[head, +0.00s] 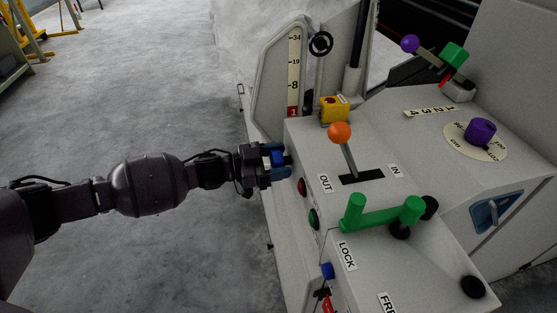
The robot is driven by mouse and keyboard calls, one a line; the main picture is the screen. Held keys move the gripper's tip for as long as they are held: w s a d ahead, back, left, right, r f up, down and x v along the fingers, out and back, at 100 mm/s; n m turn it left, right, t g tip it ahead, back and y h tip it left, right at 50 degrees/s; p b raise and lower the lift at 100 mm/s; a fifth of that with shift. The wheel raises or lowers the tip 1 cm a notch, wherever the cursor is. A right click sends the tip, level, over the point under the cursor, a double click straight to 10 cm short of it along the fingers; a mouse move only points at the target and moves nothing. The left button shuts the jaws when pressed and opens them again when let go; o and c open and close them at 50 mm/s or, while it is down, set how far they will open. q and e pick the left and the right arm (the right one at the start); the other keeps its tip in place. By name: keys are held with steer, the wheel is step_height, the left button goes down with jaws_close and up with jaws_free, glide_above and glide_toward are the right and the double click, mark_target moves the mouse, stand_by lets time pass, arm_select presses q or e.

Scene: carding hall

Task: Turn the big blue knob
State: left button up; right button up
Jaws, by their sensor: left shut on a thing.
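The big blue knob (277,157) is on the left-hand side face of the pale machine cabinet, above a red and a green button. My left gripper (279,162) reaches in from the left and is shut on this knob, with one finger above it and one below in the head view. The fingers hide much of the knob, so any mark on it cannot be read. A smaller blue knob (327,271) is lower on the same side face. My right gripper is not in view.
The red button (301,186) and green button (314,218) are close below the gripper. On top are an orange-balled lever (340,132), a green handle (384,215) and a yellow box (334,109). A purple knob (481,131) is further right. Grey floor (150,90) at left is clear.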

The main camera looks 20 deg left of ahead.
arm_select(q)
steer(key=shift+m, duration=0.4)
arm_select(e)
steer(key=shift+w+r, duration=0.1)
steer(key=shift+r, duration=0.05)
arm_select(q)
steer(key=shift+r+m+p, duration=0.1)
steer(key=shift+m+p, duration=0.25)
steer(key=shift+m, duration=1.45)
steer(key=m+p, duration=0.1)
steer(key=m, duration=0.1)
steer(key=shift+s+d+m, duration=0.1)
steer(key=shift+m, duration=0.6)
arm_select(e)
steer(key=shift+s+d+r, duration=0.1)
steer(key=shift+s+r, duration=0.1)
arm_select(q)
steer(key=shift+f, duration=0.2)
steer(key=o, duration=0.9)
